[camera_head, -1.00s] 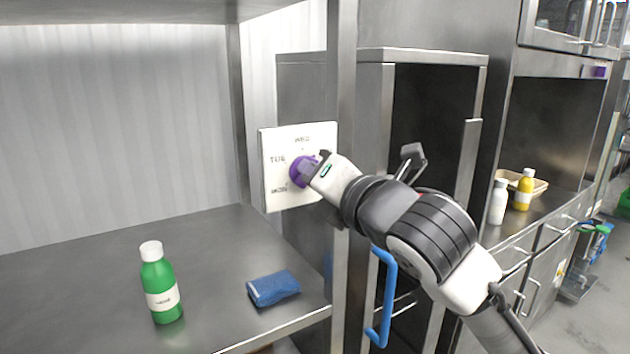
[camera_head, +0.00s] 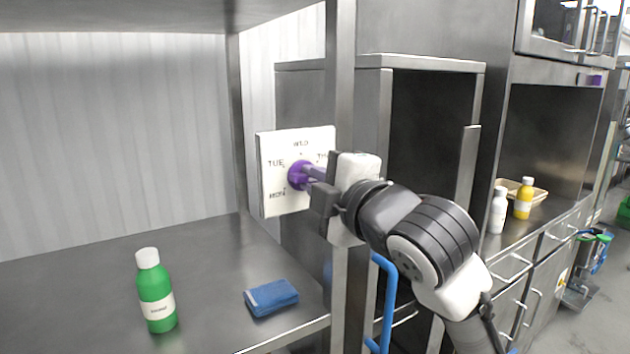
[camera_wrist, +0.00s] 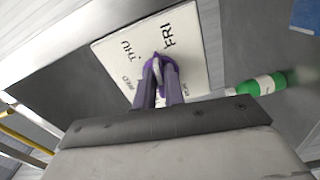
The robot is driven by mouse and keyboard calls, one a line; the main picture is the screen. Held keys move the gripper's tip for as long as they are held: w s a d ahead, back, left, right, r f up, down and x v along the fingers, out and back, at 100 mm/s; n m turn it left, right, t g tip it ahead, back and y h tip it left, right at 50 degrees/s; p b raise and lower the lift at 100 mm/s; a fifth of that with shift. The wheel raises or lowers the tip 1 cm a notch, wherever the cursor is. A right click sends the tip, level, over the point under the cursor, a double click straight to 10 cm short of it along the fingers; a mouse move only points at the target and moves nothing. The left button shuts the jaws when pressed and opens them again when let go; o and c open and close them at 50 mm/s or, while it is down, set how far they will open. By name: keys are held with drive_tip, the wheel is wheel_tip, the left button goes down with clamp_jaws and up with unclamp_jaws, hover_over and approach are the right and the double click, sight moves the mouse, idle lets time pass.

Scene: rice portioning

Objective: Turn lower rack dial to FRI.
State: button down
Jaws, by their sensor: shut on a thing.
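The rack dial is a purple knob (camera_head: 299,175) on a white square plate (camera_head: 270,195) fixed at the rack's right post. In the head view, WED, TUE, MON and part of THU show on the plate. In the wrist view, FRI and THU are readable beside the purple knob (camera_wrist: 160,62). My gripper (camera_head: 311,178) comes from the right, with its fingers shut on the knob. In the wrist view, the two purple-tinted fingers (camera_wrist: 158,85) reach the knob. I cannot tell which day the knob points at.
A green bottle (camera_head: 155,293) and a blue sponge (camera_head: 270,298) stand on the steel shelf (camera_head: 90,290). The rack post (camera_head: 342,90) stands close to my gripper. A blue handle (camera_head: 385,310) is below my arm. White and yellow bottles (camera_head: 523,199) are on the right counter.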

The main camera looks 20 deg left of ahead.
drive_tip(key=shift+f+m, duration=0.1)
drive_tip(key=shift+m, duration=2.1)
drive_tip(key=c, duration=1.5)
unclamp_jaws()
drive_tip(key=b+v, duration=0.3)
drive_tip(key=v, duration=1.1)
drive_tip(key=shift+a, duration=0.1)
drive_tip(key=shift+a, duration=0.1)
